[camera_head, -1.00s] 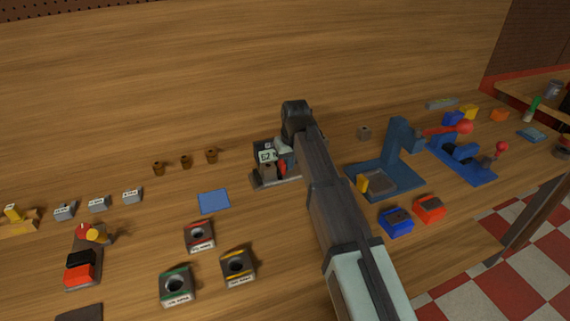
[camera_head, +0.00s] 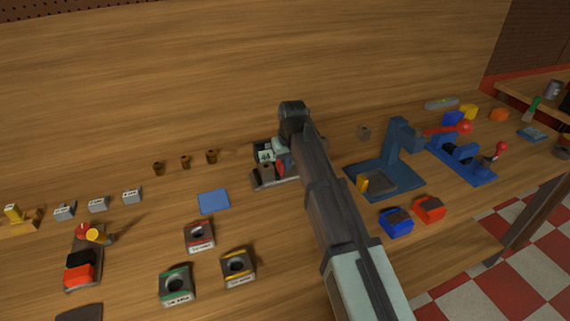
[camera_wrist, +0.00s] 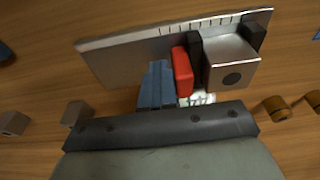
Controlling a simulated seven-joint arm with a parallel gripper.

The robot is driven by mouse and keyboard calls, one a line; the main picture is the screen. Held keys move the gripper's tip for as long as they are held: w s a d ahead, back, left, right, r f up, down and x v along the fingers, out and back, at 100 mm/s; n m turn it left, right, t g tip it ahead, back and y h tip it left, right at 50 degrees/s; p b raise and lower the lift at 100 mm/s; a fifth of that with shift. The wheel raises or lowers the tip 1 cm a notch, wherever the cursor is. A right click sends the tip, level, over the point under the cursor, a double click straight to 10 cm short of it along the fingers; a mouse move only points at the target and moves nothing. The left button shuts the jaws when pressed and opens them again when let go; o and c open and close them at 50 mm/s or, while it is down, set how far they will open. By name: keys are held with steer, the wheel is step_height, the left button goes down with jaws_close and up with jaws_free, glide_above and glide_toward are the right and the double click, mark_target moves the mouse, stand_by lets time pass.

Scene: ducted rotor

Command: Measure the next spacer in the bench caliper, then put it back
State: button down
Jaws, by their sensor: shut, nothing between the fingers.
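The bench caliper (camera_head: 275,182) stands mid-bench with a small display (camera_head: 265,155) whose digits are too small to read surely. The wrist view shows its silver ruled beam (camera_wrist: 120,52), a red slider piece (camera_wrist: 182,72), a black jaw (camera_wrist: 196,58) and a grey block with a dark round spot (camera_wrist: 230,64). My gripper (camera_wrist: 158,84) is shut and empty, its fingertips close beside the red piece; contact is unclear. Three brown spacers (camera_head: 185,161) stand in a row left of the caliper; two brown cylinders (camera_wrist: 276,108) show at right in the wrist view.
A blue pad (camera_head: 214,201) lies left of the caliper. Ring-holed blocks (camera_head: 199,236) sit in front. A blue press-like stand (camera_head: 398,165) and blue and red blocks (camera_head: 429,208) are at right. Grey labelled blocks (camera_head: 98,205) stand far left.

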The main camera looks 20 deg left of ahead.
stand_by(0.4)
steer(key=shift+w+d, duration=0.35)
steer(key=shift+w, duration=0.05)
step_height(320, 180, up, 8)
stand_by(1.3)
steer(key=shift+d, duration=0.1)
stand_by(0.3)
